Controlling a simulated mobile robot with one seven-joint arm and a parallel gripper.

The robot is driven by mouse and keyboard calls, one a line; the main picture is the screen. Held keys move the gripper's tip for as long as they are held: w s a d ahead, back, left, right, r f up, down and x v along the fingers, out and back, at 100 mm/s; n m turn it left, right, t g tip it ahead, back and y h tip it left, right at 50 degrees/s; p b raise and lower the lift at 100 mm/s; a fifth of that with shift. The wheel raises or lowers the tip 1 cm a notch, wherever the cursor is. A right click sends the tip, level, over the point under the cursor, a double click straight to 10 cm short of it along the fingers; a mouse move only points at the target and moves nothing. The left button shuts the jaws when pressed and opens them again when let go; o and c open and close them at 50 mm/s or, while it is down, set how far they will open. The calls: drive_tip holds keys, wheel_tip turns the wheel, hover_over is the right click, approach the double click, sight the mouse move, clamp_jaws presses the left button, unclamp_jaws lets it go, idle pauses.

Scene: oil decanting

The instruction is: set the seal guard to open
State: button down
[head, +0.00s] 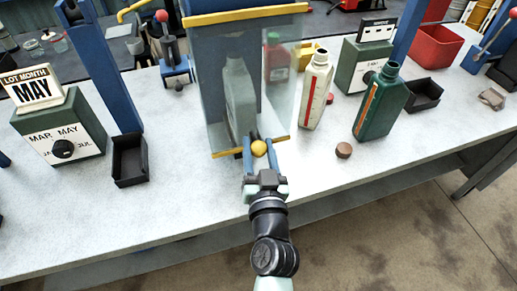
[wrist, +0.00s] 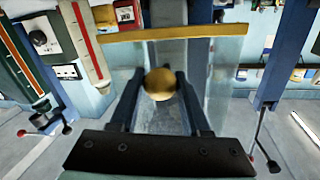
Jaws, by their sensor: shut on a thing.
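The seal guard (head: 277,105) is a clear panel with yellow edging at the front of a tall blue frame. A round yellow knob (head: 259,148) sits at its lower front edge. My gripper (head: 259,151) has its two blue fingers on either side of the knob and is shut on it. In the wrist view the knob (wrist: 160,84) sits between the fingers, with a yellow bar (wrist: 160,33) beyond it. A grey-green bottle (head: 239,95) shows through the clear panel. The panel hangs low, near the table top, in front of this bottle.
A cream bottle (head: 316,92) and a green bottle (head: 380,103) stand right of the guard, with a brown cap (head: 344,150) nearby. A black tray (head: 130,160) and the month dial box (head: 60,135) are on the left. The front table strip is mostly clear.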

wheel_tip(320, 180, up, 26)
drive_tip(key=p, duration=1.7)
drive_tip(key=shift+f, duration=0.25)
drive_tip(key=c, duration=0.7)
unclamp_jaws()
drive_tip(key=shift+o, duration=1.4)
drive_tip(key=shift+f, duration=0.15)
drive_tip(key=shift+o, duration=0.2)
drive_tip(key=shift+f, duration=0.1)
drive_tip(key=shift+s+f, duration=0.1)
